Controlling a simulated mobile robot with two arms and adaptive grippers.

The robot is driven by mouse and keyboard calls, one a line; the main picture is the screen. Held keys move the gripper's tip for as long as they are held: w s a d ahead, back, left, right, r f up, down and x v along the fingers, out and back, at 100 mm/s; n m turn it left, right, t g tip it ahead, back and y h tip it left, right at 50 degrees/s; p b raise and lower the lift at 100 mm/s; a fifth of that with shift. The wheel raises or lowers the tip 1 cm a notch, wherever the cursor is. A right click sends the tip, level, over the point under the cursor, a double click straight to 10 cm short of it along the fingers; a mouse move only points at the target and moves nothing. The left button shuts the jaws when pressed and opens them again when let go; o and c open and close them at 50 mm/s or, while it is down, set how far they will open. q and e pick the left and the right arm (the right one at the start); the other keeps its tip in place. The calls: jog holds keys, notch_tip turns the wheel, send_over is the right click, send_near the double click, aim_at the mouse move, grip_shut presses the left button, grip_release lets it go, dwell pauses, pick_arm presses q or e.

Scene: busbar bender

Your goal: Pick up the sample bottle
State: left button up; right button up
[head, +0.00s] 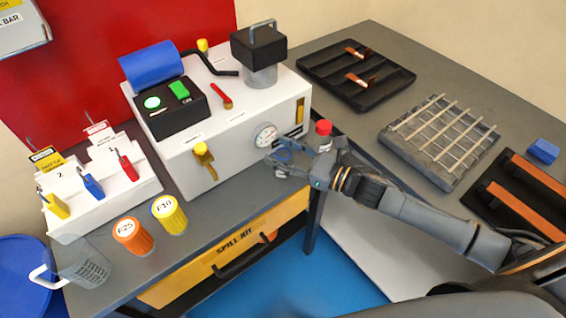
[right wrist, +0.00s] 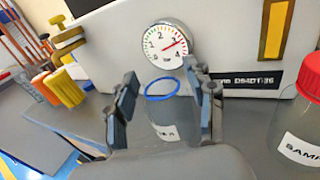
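The sample bottle (right wrist: 303,112) is clear with a red cap and a white label reading "SAMP", cut off by the right edge of the right wrist view. In the head view only its red cap (head: 323,128) shows clearly, just behind my right gripper (head: 285,164). My right gripper (right wrist: 162,105) is open, with its fingers on either side of a clear container with a blue ring (right wrist: 162,88). I cannot tell whether the fingers touch that container. The sample bottle stands outside the fingers, to their right. My left gripper is not in view.
The white machine (head: 235,130) with a pressure gauge (head: 265,135) stands close behind the gripper. Orange (head: 133,236) and yellow (head: 169,214) cylinders stand on the left bench. A metal grid (head: 440,138) and black trays (head: 356,72) lie on the right bench.

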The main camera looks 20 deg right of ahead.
grip_shut()
jog(key=shift+s+f, duration=0.1)
